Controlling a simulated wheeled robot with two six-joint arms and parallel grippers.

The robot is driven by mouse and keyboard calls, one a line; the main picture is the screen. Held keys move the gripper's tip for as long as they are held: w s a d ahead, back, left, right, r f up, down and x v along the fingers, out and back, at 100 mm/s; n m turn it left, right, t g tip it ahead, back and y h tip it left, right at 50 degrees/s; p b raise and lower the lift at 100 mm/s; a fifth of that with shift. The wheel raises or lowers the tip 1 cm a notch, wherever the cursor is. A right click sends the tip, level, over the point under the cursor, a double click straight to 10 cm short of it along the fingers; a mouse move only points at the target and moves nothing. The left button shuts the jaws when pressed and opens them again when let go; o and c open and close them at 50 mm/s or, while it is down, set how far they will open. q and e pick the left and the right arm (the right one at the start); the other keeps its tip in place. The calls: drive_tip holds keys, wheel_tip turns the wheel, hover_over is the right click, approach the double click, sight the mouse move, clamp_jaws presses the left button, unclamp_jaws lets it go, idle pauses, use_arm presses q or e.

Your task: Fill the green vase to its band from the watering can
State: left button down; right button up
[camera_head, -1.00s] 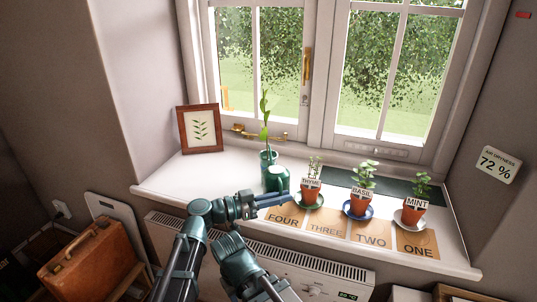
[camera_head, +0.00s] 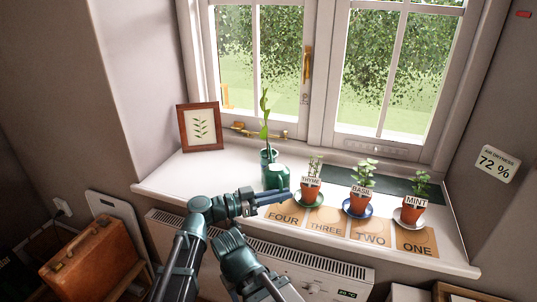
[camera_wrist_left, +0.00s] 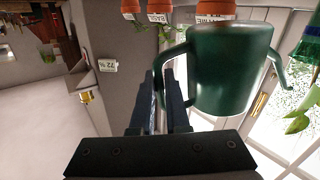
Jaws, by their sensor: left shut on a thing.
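The green vase (camera_head: 265,157) stands on the windowsill with a tall leafy cutting in it. My right gripper is not clearly in view.
Potted thyme (camera_head: 311,191), basil (camera_head: 358,203) and mint (camera_head: 409,212) stand right of the can, behind numbered cards (camera_head: 325,227). A framed leaf picture (camera_head: 200,127) stands left of the vase. The sill (camera_head: 180,180) is bare at left.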

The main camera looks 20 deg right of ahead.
sight(281, 188)
use_arm(q)
drive_tip(key=shift+r+p, duration=0.3)
drive_tip(key=shift+r+p, duration=0.3)
drive_tip(key=shift+p, duration=0.05)
drive_tip(key=shift+s+r+n+p, duration=0.1)
drive_tip(key=shift+r+n+p, duration=0.35)
drive_tip(key=shift+n+p, duration=0.1)
idle(1.0)
drive_tip(key=shift+r+p, duration=0.35)
drive_tip(key=shift+p, duration=0.05)
drive_tip(key=shift+r+n+p, duration=0.25)
drive_tip(key=shift+r+p, duration=0.05)
drive_tip(key=shift+p, duration=0.1)
drive_tip(key=shift+r, duration=0.15)
idle(0.8)
drive_tip(key=shift+r+p, duration=0.35)
drive_tip(key=shift+p, duration=0.2)
drive_tip(key=shift+r+n+p, duration=0.4)
drive_tip(key=shift+r+p, duration=0.05)
drive_tip(key=shift+p, duration=0.1)
idle(0.6)
drive_tip(key=shift+r+p, duration=0.3)
drive_tip(key=shift+p, duration=0.1)
